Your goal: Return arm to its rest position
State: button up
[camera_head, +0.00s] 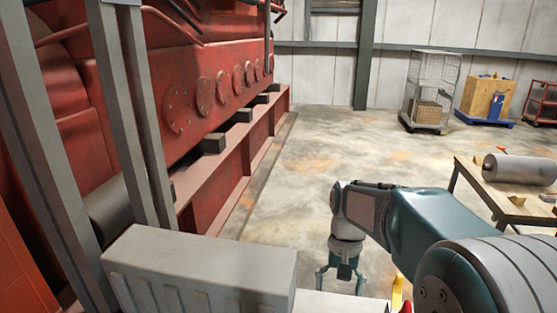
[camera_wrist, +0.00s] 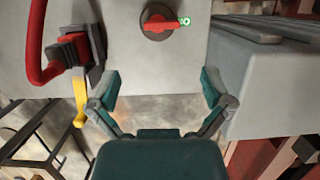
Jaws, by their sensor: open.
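My gripper (camera_head: 340,281) hangs from the teal and grey arm in the head view, fingers pointing down. In the wrist view my gripper (camera_wrist: 158,90) has its two fingers spread wide apart with nothing between them. Beyond the fingertips in the wrist view is a pale grey panel surface (camera_wrist: 125,40). It carries a red rotary handle (camera_wrist: 160,25) on a dark round base, with a small green mark beside it. A red curved lever (camera_wrist: 38,50) and a yellow handle (camera_wrist: 80,100) are at the left of that view. The fingers look apart from all of these.
A large red engine (camera_head: 210,60) fills the left side, with grey posts and a grey ribbed box (camera_head: 200,260) in front. A workbench (camera_head: 470,175) with a grey cylinder (camera_head: 520,168) stands at right. A wire cage cart (camera_head: 432,90) stands behind. The middle floor is clear.

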jog(key=s+r+n+t, duration=0.1)
jog(key=s+r+t, duration=0.2)
jog(key=s, duration=0.5)
jog(key=s+d+r+n+t, duration=0.1)
jog(key=s+r+t, duration=0.2)
jog(key=s+t, duration=0.2)
jog(key=shift+s+d+r+t+h, duration=0.2)
jog(key=shift+s+r+t+h, duration=0.15)
jog(key=shift+s, duration=1.4)
jog(key=shift+f, duration=0.1)
